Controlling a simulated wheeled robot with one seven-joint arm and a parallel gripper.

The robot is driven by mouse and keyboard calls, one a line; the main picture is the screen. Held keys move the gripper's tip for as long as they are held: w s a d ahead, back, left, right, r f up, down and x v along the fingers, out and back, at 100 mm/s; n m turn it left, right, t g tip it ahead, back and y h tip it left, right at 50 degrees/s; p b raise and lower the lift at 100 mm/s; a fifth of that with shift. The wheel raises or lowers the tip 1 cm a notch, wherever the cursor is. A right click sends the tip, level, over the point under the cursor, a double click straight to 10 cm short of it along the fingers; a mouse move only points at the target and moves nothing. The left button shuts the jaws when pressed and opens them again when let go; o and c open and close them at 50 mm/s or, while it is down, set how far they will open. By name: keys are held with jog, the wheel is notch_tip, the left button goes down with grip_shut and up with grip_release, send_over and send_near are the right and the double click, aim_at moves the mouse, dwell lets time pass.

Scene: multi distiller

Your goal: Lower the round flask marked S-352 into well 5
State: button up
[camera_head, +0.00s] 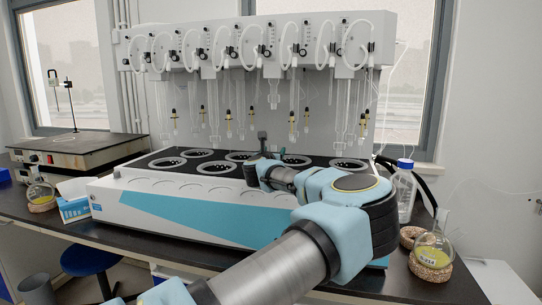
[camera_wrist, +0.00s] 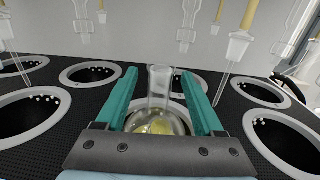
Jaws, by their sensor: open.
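A clear round flask (camera_wrist: 158,118) with yellow liquid shows in the wrist view, its neck upright between the fingers of my gripper (camera_wrist: 160,76). Its body appears to sit in a ringed well; the front of that well is hidden by my gripper. No label can be read on it. The fingers are open, with a gap on each side of the neck. In the head view my gripper (camera_head: 263,148) is over the middle of the distiller's black top, and the flask is hidden there. The distiller (camera_head: 185,212) has two rows of wells; no well numbers are readable.
Empty wells lie left (camera_wrist: 35,112) and right (camera_wrist: 285,140) of my gripper. Glass tubes (camera_wrist: 232,55) hang above the back row. A labelled flask (camera_head: 432,247) stands on a cork ring at right, near a blue-capped bottle (camera_head: 404,190). Another flask (camera_head: 40,191) stands at far left.

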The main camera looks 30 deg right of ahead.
jog(key=b+v, duration=0.2)
jog(key=v, duration=0.8)
jog(key=shift+b, duration=0.4)
